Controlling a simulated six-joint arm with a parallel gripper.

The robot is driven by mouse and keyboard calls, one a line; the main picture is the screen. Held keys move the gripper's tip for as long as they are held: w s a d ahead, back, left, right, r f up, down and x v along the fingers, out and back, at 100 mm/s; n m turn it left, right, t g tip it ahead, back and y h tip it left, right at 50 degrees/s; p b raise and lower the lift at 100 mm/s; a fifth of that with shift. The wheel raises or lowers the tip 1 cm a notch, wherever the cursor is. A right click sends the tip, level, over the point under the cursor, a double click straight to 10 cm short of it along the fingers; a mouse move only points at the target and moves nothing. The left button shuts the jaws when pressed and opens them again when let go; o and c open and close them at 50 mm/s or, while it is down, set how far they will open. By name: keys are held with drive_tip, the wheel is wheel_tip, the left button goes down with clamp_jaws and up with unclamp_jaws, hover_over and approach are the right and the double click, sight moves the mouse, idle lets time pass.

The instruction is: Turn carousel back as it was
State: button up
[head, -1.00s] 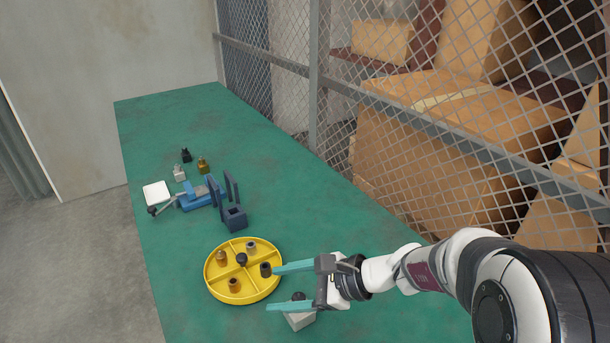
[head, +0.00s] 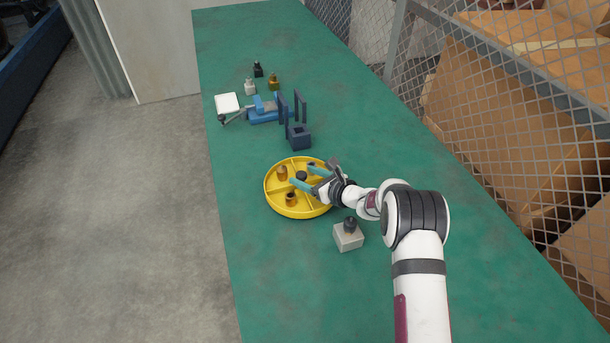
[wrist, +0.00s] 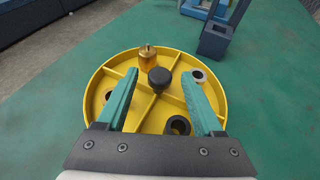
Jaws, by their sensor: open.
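The yellow carousel (head: 298,213) is a round divided tray lying on the green table. It also fills the middle of the wrist view (wrist: 92,82). Its dark centre knob (wrist: 159,78) stands between my fingers in that view. Copper-coloured parts (head: 282,173) and (head: 291,199) sit in left compartments. A dark ring-shaped part (wrist: 178,126) and a light grey ring-shaped part (wrist: 199,76) sit in other compartments. My gripper (head: 306,178) is open with teal fingers over the carousel, one on each side of the knob. I cannot tell whether the fingers touch it.
A grey block with a black knob (head: 348,237) stands in front of the carousel. A dark blue holder (head: 299,137) and blue vise-like fixture (head: 265,112) stand behind, with a white square (head: 227,103) and small bottles (head: 258,70). Bare table lies at the front left.

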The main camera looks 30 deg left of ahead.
drive_tip(key=shift+w+a+f, duration=0.1)
drive_tip(key=shift+a+f, duration=0.05)
drive_tip(key=shift+a, duration=0.2)
clamp_jaws()
idle(1.2)
